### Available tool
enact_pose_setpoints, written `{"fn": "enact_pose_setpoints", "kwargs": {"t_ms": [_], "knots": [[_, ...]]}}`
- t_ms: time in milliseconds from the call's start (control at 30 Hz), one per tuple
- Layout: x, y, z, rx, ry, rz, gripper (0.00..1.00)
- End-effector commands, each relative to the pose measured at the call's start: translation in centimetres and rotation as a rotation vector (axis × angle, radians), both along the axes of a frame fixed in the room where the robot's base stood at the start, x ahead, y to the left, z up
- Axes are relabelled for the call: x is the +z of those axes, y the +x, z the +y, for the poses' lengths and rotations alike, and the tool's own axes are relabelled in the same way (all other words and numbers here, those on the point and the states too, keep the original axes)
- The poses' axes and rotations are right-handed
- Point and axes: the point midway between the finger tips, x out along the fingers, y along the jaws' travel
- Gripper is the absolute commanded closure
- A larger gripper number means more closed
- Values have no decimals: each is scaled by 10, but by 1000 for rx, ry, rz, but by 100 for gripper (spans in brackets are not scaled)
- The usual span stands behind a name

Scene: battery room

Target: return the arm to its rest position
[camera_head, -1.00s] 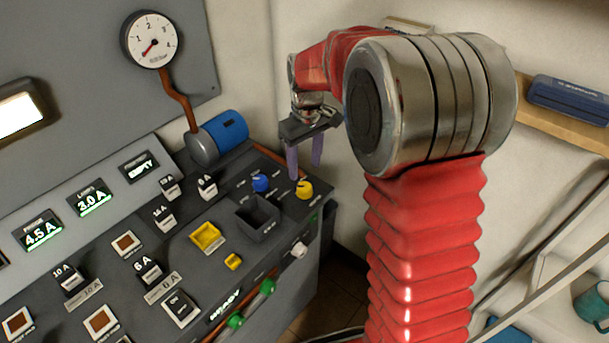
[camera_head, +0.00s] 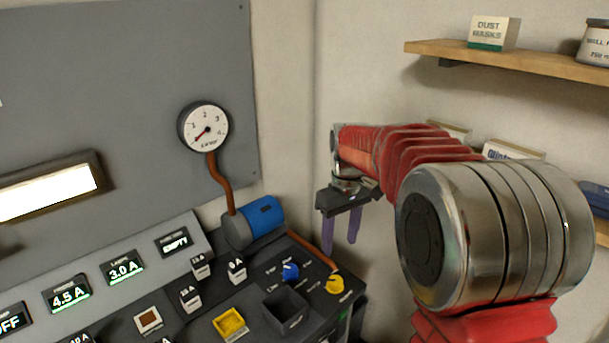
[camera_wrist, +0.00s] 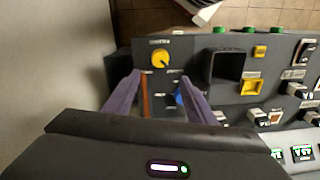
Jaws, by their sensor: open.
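My gripper (camera_head: 342,229) hangs at the end of my red-sleeved arm, fingers pointing down, above the right end of the control console (camera_head: 180,322). Its two purple fingers are apart with nothing between them. In the wrist view the open fingers (camera_wrist: 158,92) frame the console's right end, with the yellow knob (camera_wrist: 160,58) and part of the blue knob (camera_wrist: 181,95) showing.
A pressure gauge (camera_head: 204,127) is on the grey wall panel, with a blue cylinder (camera_head: 262,215) below it. A wooden shelf (camera_head: 520,64) holds a dust masks box (camera_head: 494,33) at upper right.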

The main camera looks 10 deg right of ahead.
Motion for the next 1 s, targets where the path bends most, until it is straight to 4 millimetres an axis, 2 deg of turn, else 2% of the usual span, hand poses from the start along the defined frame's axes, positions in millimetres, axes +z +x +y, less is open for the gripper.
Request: {"fn": "enact_pose_setpoints", "kwargs": {"t_ms": [133, 267, 367, 533, 1000], "knots": [[0, 4, 0, -42, -1, -16, 49], [-20, -5, -1, -111, -4, -3, 49], [-26, -19, -1, -156, -6, -5, 49], [-24, -44, -1, -221, -8, -27, 49], [0, -127, 1, -362, 4, -143, 49]]}}
